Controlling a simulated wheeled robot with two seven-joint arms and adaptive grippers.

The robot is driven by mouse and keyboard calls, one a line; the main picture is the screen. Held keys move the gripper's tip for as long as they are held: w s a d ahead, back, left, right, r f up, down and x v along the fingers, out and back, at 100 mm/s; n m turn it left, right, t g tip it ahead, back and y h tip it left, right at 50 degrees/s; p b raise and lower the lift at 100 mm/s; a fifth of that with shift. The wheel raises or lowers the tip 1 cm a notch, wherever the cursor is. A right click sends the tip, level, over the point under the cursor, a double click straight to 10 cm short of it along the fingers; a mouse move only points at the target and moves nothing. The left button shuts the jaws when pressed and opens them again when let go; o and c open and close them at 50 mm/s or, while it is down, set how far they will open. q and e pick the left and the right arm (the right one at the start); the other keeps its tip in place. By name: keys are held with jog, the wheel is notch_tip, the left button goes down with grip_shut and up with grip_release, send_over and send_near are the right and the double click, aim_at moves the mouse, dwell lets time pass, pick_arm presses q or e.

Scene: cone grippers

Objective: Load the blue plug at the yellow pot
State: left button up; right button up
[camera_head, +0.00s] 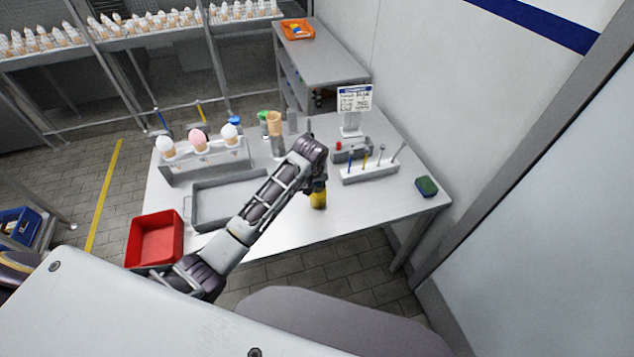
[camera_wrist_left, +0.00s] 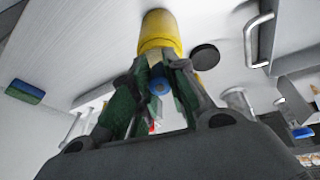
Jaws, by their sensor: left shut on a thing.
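The yellow pot (camera_head: 318,200) stands on the white table, just below my left gripper (camera_head: 315,184) in the head view. In the left wrist view the yellow pot (camera_wrist_left: 160,34) lies just beyond the fingertips. My left gripper (camera_wrist_left: 158,80) is shut on the small round blue plug (camera_wrist_left: 160,86), whose end shows between the fingers. The plug is close to the pot's near end; I cannot tell whether they touch. In the head view the wrist hides the plug and part of the pot. My right gripper is in neither view.
A grey tray (camera_head: 197,211) and red bin (camera_head: 133,243) are left of my arm. A cone stand (camera_head: 212,163) is behind the tray. A tool rack (camera_head: 371,176) and sponge (camera_head: 427,186) are at right. A dark disc (camera_wrist_left: 205,57) lies beside the pot in the wrist view.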

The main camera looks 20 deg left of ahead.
pick_arm(q)
jog(key=shift+f, duration=0.4)
dwell(0.8)
dwell(0.4)
jog(key=shift+r, duration=3.5)
jog(key=shift+m, duration=0.3)
